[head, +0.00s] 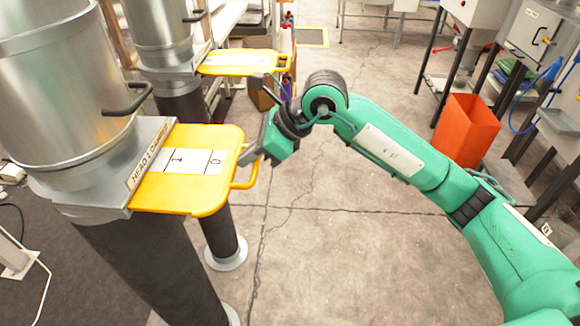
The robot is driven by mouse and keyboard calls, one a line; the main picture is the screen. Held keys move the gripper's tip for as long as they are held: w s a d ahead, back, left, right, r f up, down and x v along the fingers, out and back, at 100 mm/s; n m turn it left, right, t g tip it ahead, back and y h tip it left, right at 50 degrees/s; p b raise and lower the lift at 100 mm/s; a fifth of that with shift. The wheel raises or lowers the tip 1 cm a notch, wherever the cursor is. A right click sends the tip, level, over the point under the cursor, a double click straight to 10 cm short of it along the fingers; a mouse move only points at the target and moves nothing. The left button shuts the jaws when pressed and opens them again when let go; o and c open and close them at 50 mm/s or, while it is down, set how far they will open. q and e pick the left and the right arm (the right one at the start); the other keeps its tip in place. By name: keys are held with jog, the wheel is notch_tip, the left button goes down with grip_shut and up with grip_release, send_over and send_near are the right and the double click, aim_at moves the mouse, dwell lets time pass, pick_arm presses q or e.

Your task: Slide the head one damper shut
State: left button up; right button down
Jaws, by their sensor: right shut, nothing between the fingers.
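The head one damper (205,190) is a yellow plate sticking out to the right from a grey collar under a silver cylinder. A label reading HEAD 1 DAMPER (151,153) is on the collar. The plate carries a white scale marked 1 and 0 (190,161). A yellow loop handle (246,170) is at its right edge. My right gripper (250,156) is shut with nothing in it, its fingertips at or just above the handle; I cannot tell whether they touch. My left gripper is not in view.
A second yellow damper plate (240,63) sticks out behind, under another cylinder. Dark pipes with round floor flanges (227,254) stand below. An orange bin (466,131) stands at the right, by metal stands. The concrete floor in the middle is clear.

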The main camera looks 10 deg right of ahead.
aim_at(188, 156)
jog(key=w+a+b, duration=0.1)
jog(key=a, duration=0.2)
jog(key=w+a+b, duration=0.1)
jog(key=a, duration=0.3)
jog(key=w+a+b, duration=0.1)
jog(key=a+b, duration=0.1)
jog(key=a, duration=0.2)
jog(key=shift+r, duration=0.15)
